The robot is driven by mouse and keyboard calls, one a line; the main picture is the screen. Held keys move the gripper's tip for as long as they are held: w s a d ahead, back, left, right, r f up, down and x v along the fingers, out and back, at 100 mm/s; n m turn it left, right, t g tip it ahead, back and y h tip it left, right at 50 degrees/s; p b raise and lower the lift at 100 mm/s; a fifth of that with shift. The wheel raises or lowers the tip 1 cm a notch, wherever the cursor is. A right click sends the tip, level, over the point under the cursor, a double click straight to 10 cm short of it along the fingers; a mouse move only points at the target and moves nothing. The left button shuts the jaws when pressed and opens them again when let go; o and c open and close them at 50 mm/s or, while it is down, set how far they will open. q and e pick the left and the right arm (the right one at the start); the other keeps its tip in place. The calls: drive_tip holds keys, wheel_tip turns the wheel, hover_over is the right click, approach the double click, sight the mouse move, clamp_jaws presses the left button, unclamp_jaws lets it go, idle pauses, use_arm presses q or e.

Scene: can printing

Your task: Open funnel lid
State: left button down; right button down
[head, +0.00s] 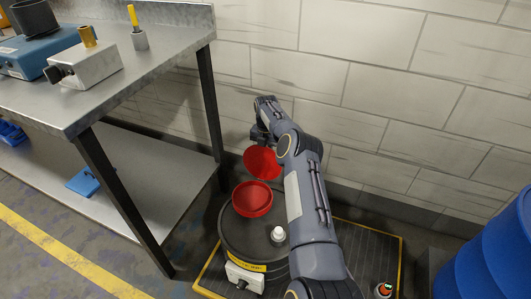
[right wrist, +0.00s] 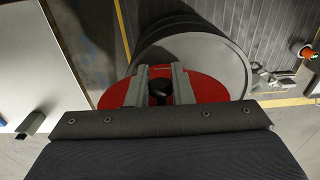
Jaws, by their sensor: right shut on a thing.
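The red funnel (head: 252,200) sits on top of a dark drum (head: 235,245). Its red lid (head: 262,163) stands tilted up at the funnel's far side, towards the wall, and the bowl is uncovered. My right gripper (head: 264,138) is behind the lid, partly hidden by my arm. In the right wrist view my right gripper (right wrist: 159,76) is shut on the lid's black knob (right wrist: 160,90), with the red lid (right wrist: 206,88) spread behind the fingers. My left gripper is not in view.
A metal workbench (head: 150,70) with equipment stands at the left. The tiled wall (head: 380,70) is close behind the lid. A white cap (head: 278,234) is on the drum top. A blue barrel (head: 495,250) stands at the right, and a small bottle (head: 384,289) at the front.

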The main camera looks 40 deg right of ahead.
drive_tip(key=shift+f, duration=0.1)
drive_tip(key=c, duration=1.3)
unclamp_jaws()
wheel_tip(320, 180, up, 7)
drive_tip(key=shift+d+r+p, duration=0.1)
drive_tip(key=shift+p, duration=0.75)
drive_tip(key=shift+r, duration=0.35)
